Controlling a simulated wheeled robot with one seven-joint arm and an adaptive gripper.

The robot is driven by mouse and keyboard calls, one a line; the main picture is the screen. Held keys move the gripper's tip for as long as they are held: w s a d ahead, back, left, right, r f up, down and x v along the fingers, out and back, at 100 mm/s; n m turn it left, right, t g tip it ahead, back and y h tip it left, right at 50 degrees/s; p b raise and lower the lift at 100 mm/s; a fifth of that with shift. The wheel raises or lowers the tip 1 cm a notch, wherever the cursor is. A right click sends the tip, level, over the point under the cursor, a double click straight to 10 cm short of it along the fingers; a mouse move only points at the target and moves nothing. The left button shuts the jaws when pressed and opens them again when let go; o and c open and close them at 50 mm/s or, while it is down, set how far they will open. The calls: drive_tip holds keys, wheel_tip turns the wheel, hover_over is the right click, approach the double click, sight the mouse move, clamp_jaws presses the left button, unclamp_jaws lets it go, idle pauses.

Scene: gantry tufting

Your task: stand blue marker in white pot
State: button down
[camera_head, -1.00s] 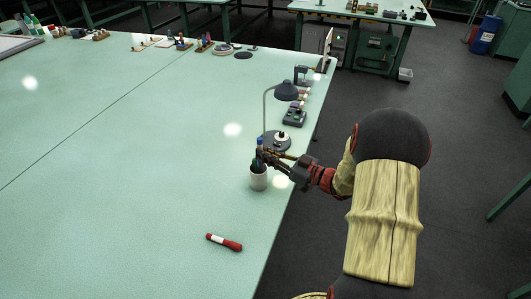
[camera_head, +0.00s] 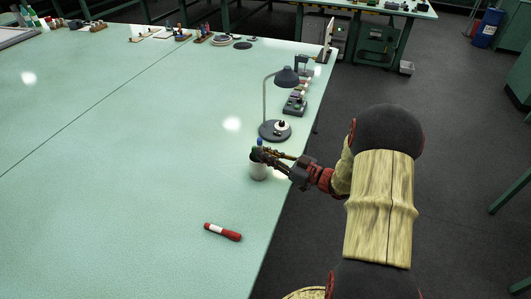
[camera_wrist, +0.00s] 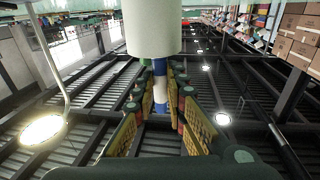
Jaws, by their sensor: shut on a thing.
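The blue marker (camera_wrist: 160,88) is upright between my fingers, with blue and white parts showing. Its blue top (camera_head: 260,141) pokes up above my fingers in the head view. The white pot (camera_head: 258,172) stands near the right edge of the table, directly below my fingertips. In the wrist view, which is upside down, the white pot (camera_wrist: 153,28) is at the top, and the marker's lower part passes out of sight at its rim. The marker looks to be inside the mouth. My gripper (camera_head: 262,154) is shut on the marker just above the rim.
A red marker (camera_head: 222,232) lies on the table (camera_head: 120,190) in front of the pot. A dark desk lamp (camera_head: 275,131) stands close behind the pot. Small items line the far and right edges. The table to the left is clear.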

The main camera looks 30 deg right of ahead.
drive_tip(key=c, duration=1.7)
unclamp_jaws()
drive_tip(key=v, duration=1.2)
